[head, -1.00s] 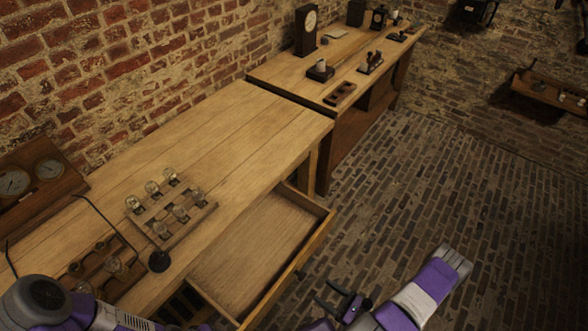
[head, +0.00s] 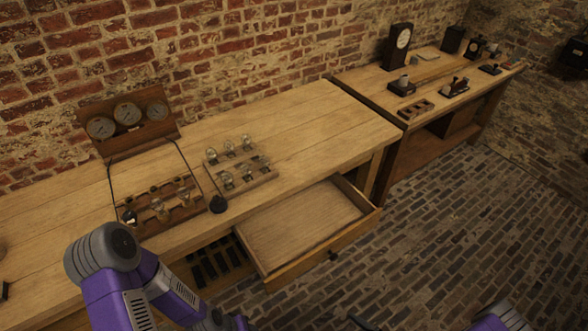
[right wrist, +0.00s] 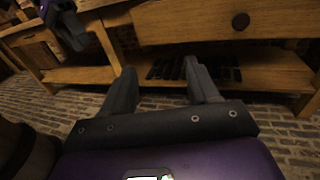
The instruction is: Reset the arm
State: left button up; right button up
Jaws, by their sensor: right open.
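My right gripper (right wrist: 161,78) is open and empty in the right wrist view, its two dark fingers apart in front of the workbench's lower shelf. Part of my purple right arm (head: 500,318) shows at the bottom right of the head view. My purple left arm (head: 120,285) reaches in at the lower left of the head view, in front of the bench. Its gripper is low by the bench front, cut off at the bottom edge, and its jaws cannot be made out.
An open, empty drawer (head: 300,225) juts out from the workbench (head: 290,125). Racks of glass jars (head: 240,172) and (head: 160,205) and a gauge panel (head: 128,122) stand on the bench. A second bench (head: 440,75) holds a clock (head: 398,45). The brick floor (head: 440,230) is clear.

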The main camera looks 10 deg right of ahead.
jog(key=s+a+f+n+g+h, duration=0.1)
jog(key=s+a+n+g, duration=0.3)
jog(key=n+g, duration=0.5)
jog(key=s+a+n+g+h, duration=0.1)
jog(key=a+n+g, duration=0.5)
jog(key=n+g, duration=0.2)
jog(key=w+a+r+n+t+h, duration=0.1)
jog(key=w+n+t+h, duration=0.3)
jog(key=w+n, duration=0.4)
jog(key=shift+w+a+r+h, duration=0.4)
jog(key=shift+r+h, duration=0.05)
jog(key=shift+h, duration=0.25)
